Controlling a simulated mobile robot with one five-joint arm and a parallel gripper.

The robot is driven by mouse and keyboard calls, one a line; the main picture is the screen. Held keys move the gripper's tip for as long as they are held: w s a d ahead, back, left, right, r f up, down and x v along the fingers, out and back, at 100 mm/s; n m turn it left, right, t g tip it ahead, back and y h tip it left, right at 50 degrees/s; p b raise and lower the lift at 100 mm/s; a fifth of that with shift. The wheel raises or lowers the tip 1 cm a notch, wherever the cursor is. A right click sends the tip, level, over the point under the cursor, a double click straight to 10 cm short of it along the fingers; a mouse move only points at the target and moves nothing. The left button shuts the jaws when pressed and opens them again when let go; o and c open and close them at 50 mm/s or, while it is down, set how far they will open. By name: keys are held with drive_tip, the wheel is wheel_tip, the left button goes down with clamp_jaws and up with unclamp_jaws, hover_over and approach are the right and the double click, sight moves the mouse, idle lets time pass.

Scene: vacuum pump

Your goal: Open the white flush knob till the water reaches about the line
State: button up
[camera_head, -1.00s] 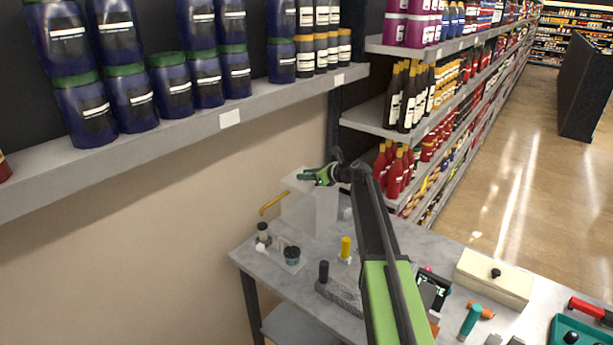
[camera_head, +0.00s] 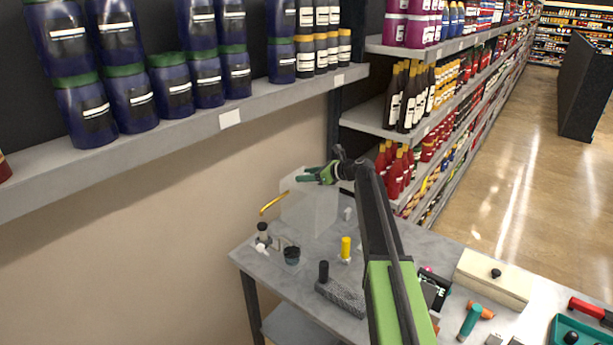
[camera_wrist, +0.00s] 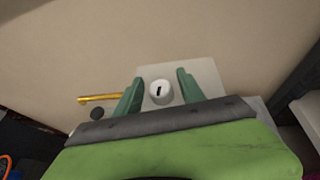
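The white knob (camera_wrist: 161,92) is round with a short black mark on its top. In the wrist view it sits in front of a pale, flat panel (camera_wrist: 206,74). My gripper (camera_wrist: 159,76) is open, with one green finger on each side of the knob and gaps visible on both sides. In the head view, my gripper (camera_head: 305,177) is at the top of a pale translucent tank (camera_head: 312,212), which stands at the table's back corner. The knob is hidden there. I cannot make out a water level or a line on the tank.
A golden pipe (camera_head: 273,203) sticks out left of the tank. The table (camera_head: 268,282) holds a yellow-capped part (camera_head: 346,248), a grey block (camera_head: 340,296) and a cream box (camera_head: 494,278). A wall is behind; stocked shelves (camera_head: 413,137) stand close on the right.

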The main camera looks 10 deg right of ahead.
drive_tip(key=p+v, duration=0.6)
drive_tip(key=v, duration=1.1)
drive_tip(key=shift+p, duration=0.35)
drive_tip(key=shift+d+r, duration=0.1)
drive_tip(key=shift+d, duration=0.05)
